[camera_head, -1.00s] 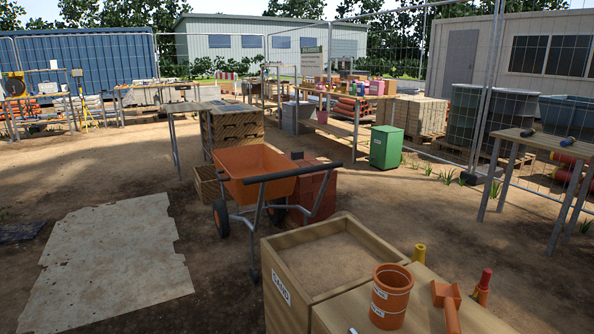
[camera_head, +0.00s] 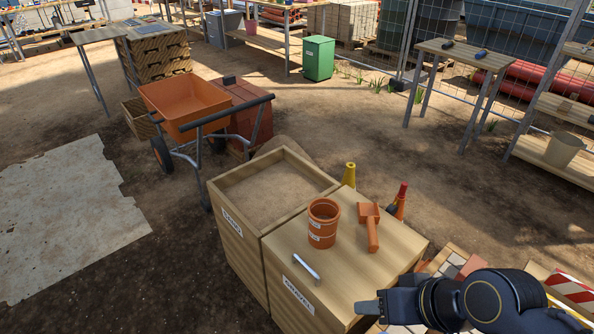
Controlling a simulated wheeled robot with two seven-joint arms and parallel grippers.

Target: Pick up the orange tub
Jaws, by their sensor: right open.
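The orange tub (camera_head: 323,223) stands upright on the wooden top of the gravel box (camera_head: 345,262). It is round, open at the top, with small white labels on its side. My right gripper (camera_head: 366,308) comes in from the lower right. It is open, at the front right edge of the box, apart from the tub and nearer to me. My left gripper is not in view.
An orange scoop (camera_head: 370,226) lies right of the tub, and a small metal tool (camera_head: 306,265) lies in front of it. A sand box (camera_head: 231,231) adjoins on the left. Yellow (camera_head: 349,174) and red-topped (camera_head: 399,200) objects stand behind. An orange wheelbarrow (camera_head: 187,103) is farther back.

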